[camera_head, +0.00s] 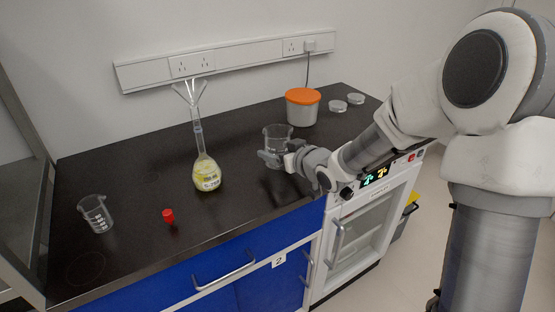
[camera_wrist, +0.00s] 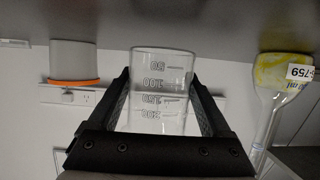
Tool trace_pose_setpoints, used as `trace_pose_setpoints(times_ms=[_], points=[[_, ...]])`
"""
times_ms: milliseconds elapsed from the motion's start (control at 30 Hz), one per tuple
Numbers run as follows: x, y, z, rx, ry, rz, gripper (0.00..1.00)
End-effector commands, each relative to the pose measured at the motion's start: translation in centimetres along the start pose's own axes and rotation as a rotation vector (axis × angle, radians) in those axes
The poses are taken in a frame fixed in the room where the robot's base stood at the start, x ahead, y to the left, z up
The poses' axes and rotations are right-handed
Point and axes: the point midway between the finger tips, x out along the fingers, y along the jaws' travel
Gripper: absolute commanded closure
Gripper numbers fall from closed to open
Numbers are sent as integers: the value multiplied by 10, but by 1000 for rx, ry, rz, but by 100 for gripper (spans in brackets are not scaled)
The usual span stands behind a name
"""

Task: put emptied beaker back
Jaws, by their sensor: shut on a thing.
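A clear glass beaker (camera_head: 277,137) with a graduated scale is held in my gripper (camera_head: 275,158) over the right part of the black bench top. It looks empty and upright in the head view. In the wrist view the beaker (camera_wrist: 162,90) sits between the two dark fingers of my gripper (camera_wrist: 163,105), and the picture is upside down. I cannot tell whether its base touches the bench. A second clear beaker (camera_head: 96,213) stands at the bench's left end.
A flask with yellow content (camera_head: 207,176) and a funnel (camera_head: 189,92) stands left of my gripper. A small red item (camera_head: 168,215) lies near the front. An orange-lidded container (camera_head: 302,107) and two clear dishes (camera_head: 346,102) are at the back right. The bench's front middle is bare.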

Motion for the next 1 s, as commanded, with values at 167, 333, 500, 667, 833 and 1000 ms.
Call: trace_pose_setpoints(times_ms=[167,333,500,667,833,1000], points=[[6,0,15,-1,1,-1,83],[5,0,14,-1,1,-1,83],[6,0,18,-1,0,-1,14],[6,0,17,-1,0,-1,0],[6,0,16,-1,0,-1,0],[-7,1,12,-1,0,2,0]])
